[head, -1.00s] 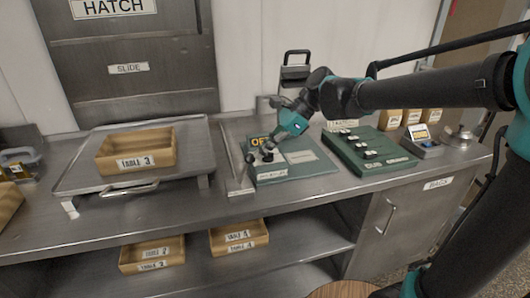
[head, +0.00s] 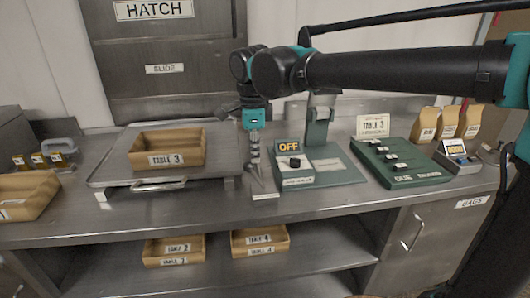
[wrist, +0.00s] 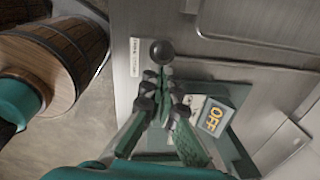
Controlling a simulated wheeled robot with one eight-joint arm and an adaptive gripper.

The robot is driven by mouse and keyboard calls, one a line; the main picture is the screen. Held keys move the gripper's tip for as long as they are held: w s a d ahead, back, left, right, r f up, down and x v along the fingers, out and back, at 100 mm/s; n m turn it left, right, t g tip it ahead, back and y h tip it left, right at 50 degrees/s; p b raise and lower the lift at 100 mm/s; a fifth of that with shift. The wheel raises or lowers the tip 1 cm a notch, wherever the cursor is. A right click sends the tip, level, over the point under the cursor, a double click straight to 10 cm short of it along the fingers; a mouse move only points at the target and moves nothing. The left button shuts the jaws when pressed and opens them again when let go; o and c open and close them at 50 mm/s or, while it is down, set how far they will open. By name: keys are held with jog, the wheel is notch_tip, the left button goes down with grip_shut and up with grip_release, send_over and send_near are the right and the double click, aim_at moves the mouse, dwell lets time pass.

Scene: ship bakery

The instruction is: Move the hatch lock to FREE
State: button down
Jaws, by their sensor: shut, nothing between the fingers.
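My gripper (head: 254,158) points down at the counter's front part, between the tray stand and the green OFF unit. Its fingers look closed together in the wrist view (wrist: 163,82), with nothing held. A black ball knob (wrist: 162,52) shows just beyond the fingertips and looks like the hatch lock's handle. I cannot tell whether the fingers touch it. A small white label strip (wrist: 134,57) lies beside the knob; it also shows in the head view (head: 265,196). Its lettering is too small to read, so the lock's position is unclear. The hatch (head: 165,70) stands behind.
The green unit (head: 330,172) with an OFF sign (head: 290,146) stands right of my gripper. A Table 3 crate (head: 167,160) sits on a metal stand (head: 105,177) to the left. A green switch panel (head: 405,175) is farther right. A barrel (wrist: 55,55) shows in the wrist view.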

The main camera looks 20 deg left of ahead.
jog(key=shift+s+a+f, duration=0.15)
jog(key=shift+s+a, duration=0.15)
jog(key=shift+a, duration=0.15)
jog(key=shift+w, duration=0.1)
dwell(0.4)
